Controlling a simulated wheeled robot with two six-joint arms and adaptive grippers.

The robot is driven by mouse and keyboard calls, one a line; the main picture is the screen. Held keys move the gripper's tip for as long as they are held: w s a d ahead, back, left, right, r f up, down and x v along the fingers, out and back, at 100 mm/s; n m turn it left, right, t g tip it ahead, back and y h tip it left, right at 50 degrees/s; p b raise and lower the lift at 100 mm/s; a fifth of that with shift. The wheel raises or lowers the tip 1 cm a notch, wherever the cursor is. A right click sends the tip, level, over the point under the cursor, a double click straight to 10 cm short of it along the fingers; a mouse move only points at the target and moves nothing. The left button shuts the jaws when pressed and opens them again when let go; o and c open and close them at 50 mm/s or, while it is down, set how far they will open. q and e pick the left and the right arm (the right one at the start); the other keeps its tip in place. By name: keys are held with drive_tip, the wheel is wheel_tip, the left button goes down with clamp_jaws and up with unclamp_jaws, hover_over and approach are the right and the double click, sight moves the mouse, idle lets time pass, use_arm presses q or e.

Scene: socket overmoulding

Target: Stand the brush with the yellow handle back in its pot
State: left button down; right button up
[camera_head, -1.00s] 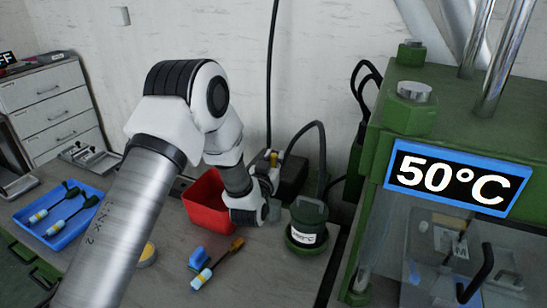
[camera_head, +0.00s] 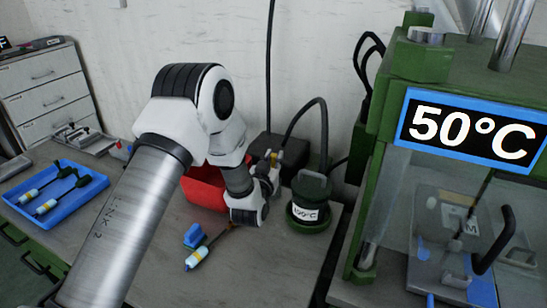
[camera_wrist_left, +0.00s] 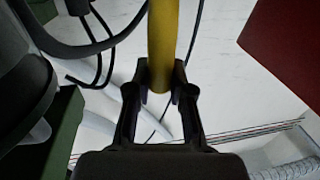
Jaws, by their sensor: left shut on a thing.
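My left gripper (camera_head: 275,165) is shut on the brush with the yellow handle (camera_head: 281,157). It holds the brush behind and to the left of the dark green pot (camera_head: 313,188) in the head view. The pot has a white temperature label and stands on the bench. In the left wrist view the yellow handle (camera_wrist_left: 162,40) is between the fingertips (camera_wrist_left: 160,85). The brush's bristles cannot be made out. My right gripper is not in view.
A red bin (camera_head: 198,190) stands behind my left arm. A green press (camera_head: 385,150) stands at right.

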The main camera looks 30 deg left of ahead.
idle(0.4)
use_arm(q)
drive_tip(key=c, duration=1)
unclamp_jaws()
drive_tip(key=shift+o, duration=0.2)
drive_tip(key=shift+s, duration=0.1)
drive_tip(key=v, duration=1.2)
drive_tip(key=shift+r, duration=0.1)
